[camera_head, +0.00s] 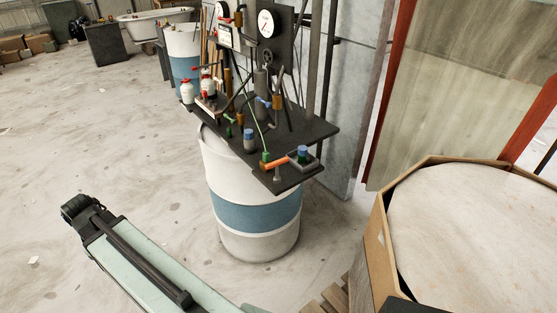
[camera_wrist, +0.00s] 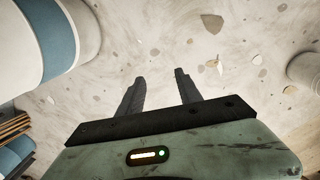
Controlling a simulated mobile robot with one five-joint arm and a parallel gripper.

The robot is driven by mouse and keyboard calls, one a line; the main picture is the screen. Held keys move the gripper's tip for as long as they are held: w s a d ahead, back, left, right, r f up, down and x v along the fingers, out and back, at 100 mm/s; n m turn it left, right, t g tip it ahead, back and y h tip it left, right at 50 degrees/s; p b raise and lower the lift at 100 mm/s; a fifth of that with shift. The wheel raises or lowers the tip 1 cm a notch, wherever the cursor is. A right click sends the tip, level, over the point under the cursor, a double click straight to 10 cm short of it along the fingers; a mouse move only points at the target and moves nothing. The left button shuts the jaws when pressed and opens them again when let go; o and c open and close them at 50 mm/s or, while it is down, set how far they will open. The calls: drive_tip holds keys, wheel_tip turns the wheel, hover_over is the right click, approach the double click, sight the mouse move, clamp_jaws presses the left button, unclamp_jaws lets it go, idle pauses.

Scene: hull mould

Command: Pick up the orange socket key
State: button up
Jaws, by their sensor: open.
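An orange bar-shaped piece (camera_head: 276,162), which looks like the socket key, lies near the front edge of a dark board (camera_head: 290,182) on top of a white and blue drum (camera_head: 250,215). It lies between a small green part (camera_head: 265,158) and a grey block with a blue top (camera_head: 303,157). Its exact ends are hard to make out. My gripper (camera_wrist: 160,76) is open and empty in the wrist view, its two dark fingers apart over bare floor. The socket key does not show in the wrist view. In the head view my pale green arm is at lower left, well apart from the board.
Red-capped white bottles (camera_head: 187,91), upright rods and a round gauge (camera_head: 266,24) crowd the back of the board. A wood-rimmed octagonal tub (camera_head: 376,245) stands at right. A white and blue drum (camera_wrist: 30,45) fills the wrist view's upper left. Floor at left is open.

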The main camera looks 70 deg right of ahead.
drive_tip(key=s+d+r+n+h+p, duration=0.1)
drive_tip(key=s+d+r+p, duration=0.2)
drive_tip(key=d, duration=0.8)
drive_tip(key=s+d+r+n+p, duration=0.25)
drive_tip(key=d+r, duration=0.25)
drive_tip(key=d, duration=0.6)
drive_tip(key=n+g+h+p, duration=0.1)
drive_tip(key=n+g+p, duration=0.25)
drive_tip(key=p, duration=0.25)
approach(277, 161)
drive_tip(key=shift+s+d+f+n+t, duration=0.1)
drive_tip(key=shift+s+f+n+t, duration=0.15)
drive_tip(key=shift+f, duration=0.3)
drive_tip(key=shift+s+d+f+n+t, duration=0.15)
drive_tip(key=shift+s+f, duration=0.15)
drive_tip(key=shift+f, duration=0.25)
drive_tip(key=b+x, duration=0.8)
drive_tip(key=shift+s+f, duration=0.1)
clamp_jaws()
